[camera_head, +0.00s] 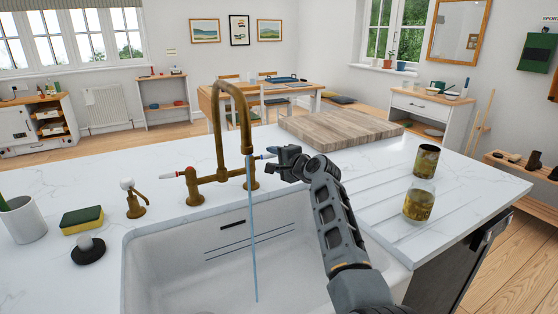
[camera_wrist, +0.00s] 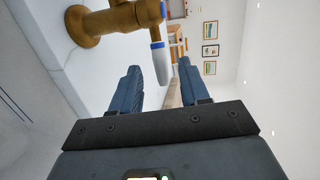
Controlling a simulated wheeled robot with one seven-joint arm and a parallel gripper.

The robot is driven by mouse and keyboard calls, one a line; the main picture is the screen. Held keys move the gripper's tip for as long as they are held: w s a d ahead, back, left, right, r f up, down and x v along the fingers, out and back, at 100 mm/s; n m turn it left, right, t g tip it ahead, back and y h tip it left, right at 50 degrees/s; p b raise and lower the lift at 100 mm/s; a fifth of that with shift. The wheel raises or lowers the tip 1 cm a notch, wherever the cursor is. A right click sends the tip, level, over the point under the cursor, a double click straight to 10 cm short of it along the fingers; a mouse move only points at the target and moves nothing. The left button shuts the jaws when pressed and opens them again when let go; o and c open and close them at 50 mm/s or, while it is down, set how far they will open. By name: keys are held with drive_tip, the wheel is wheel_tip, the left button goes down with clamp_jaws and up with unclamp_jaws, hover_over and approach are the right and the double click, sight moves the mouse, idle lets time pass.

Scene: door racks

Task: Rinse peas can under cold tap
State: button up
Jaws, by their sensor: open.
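The brass tap (camera_head: 235,125) stands behind the white sink, and a thin blue stream of water (camera_head: 252,230) falls from its spout into the basin. Its cold lever (camera_head: 265,156), white with a blue ring, points right; it also shows in the wrist view (camera_wrist: 160,62). My gripper (camera_head: 278,158) is at this lever. In the wrist view my open fingers (camera_wrist: 158,82) stand either side of the lever's end, with nothing clamped. A dark, yellowish can (camera_head: 427,162) and a clear container with olive-green contents (camera_head: 419,203) stand upright on the right drainer. I cannot read which holds peas.
A wooden board (camera_head: 340,127) lies behind the drainer. The basin (camera_head: 180,262) looks empty.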

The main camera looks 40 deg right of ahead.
drive_tip(key=shift+v, duration=1.35)
drive_tip(key=shift+f, duration=0.1)
